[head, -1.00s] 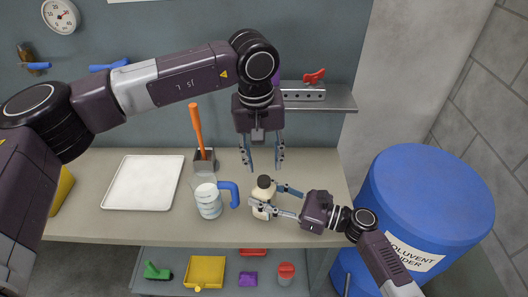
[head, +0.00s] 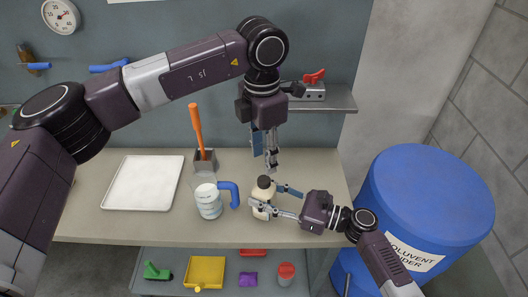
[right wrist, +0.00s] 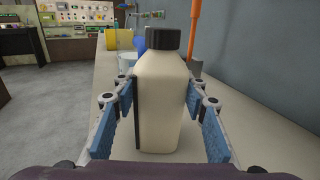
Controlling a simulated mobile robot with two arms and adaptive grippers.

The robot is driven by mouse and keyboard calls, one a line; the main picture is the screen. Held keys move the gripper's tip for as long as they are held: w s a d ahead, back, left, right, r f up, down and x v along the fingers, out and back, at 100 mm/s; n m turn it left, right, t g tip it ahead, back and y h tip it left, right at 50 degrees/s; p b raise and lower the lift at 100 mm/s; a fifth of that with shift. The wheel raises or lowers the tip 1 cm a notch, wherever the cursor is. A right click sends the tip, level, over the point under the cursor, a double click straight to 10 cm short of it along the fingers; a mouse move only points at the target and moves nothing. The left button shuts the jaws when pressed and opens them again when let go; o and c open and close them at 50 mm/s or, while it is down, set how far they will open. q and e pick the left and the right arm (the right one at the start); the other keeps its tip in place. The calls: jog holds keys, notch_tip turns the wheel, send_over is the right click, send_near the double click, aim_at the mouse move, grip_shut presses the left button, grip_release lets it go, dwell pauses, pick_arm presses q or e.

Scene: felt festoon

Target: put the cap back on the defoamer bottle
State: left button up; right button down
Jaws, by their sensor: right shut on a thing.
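The defoamer bottle (head: 262,199) is cream-coloured and stands upright on the bench near its front edge. The black cap (head: 264,182) sits on its top; in the right wrist view the cap (right wrist: 164,40) looks level on the neck, but I cannot tell whether it is screwed tight. My right gripper (head: 272,201) is shut on the bottle from the right. In the right wrist view its blue pads flank the bottle body (right wrist: 160,100). My left gripper (head: 266,158) hangs above and behind the cap, pointing down, open and empty, clear of the bottle.
A measuring jug (head: 208,200) with a blue handle stands just left of the bottle. A white tray (head: 143,183) lies further left. A wall shelf (head: 325,103) is behind my left gripper. A blue drum (head: 430,195) stands at right.

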aim_at(264, 180)
pick_arm(q)
jog(key=n, duration=0.3)
jog(key=shift+r+n, duration=0.15)
jog(key=shift+n, duration=0.25)
jog(key=n, duration=0.4)
jog(key=shift+r, duration=0.15)
jog(key=shift+f, duration=4)
grip_shut()
jog(key=m, duration=0.5)
jog(key=shift+o, duration=0.7)
grip_release()
